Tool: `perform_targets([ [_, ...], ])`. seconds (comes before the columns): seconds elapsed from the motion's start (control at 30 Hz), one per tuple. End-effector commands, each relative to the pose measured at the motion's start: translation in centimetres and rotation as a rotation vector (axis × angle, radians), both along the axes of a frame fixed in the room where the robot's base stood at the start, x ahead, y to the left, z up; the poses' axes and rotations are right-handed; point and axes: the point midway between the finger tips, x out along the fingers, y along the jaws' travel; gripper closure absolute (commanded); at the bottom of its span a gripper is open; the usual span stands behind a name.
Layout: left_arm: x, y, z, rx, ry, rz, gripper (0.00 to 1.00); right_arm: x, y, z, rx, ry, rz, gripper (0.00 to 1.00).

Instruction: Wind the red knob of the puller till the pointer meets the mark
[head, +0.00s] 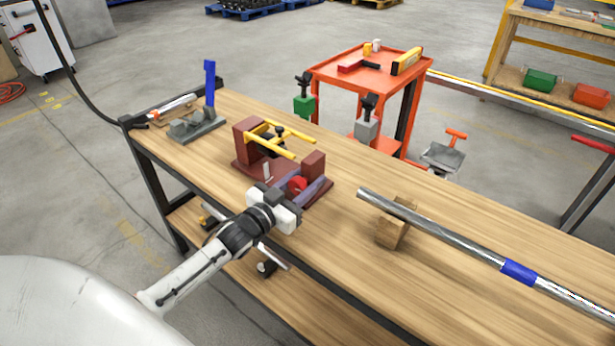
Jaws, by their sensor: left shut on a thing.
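The puller (244,142) stands on the wooden workbench, with a dark red base, upright end blocks and yellow rods. Its red knob (297,185) is at the near side, partly hidden by my gripper. My left gripper (292,194) comes in from the lower left and is shut on the red knob. A small pale upright piece (267,171) shows in the puller beside the gripper; I cannot tell whether it is the pointer. The mark is too small to make out. My right gripper is not in view.
A grey vise-like fixture with a blue upright (210,84) stands at the bench's far left. A long metal pipe (435,232) with a blue band rests on a wooden block (391,232) to the right. An orange cart (335,73) stands behind.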

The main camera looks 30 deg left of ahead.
Motion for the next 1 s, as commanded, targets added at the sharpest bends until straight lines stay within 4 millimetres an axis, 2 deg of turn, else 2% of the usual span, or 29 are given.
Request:
perform_targets([
  [0.2,0.0,0.0,0.0,0.001,0.0,0.0,0.87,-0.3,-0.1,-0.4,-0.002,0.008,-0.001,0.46],
  [0.23,0.0,0.0,0.0,0.0,0.0,0.0,0.61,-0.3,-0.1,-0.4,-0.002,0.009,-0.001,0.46],
  [0.33,0.0,0.0,0.0,0.0,0.0,0.0,0.46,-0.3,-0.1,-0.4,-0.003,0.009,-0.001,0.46],
  [0.67,-0.2,0.0,-0.1,-0.001,0.001,0.0,0.46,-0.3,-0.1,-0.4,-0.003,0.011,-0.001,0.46],
  [0.77,-1.2,0.1,-0.1,-0.001,0.002,-0.001,0.46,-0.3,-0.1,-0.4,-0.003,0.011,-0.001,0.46],
  [1.0,-5.6,0.4,-0.1,0.001,0.005,-0.001,0.46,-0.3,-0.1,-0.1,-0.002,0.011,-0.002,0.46],
])
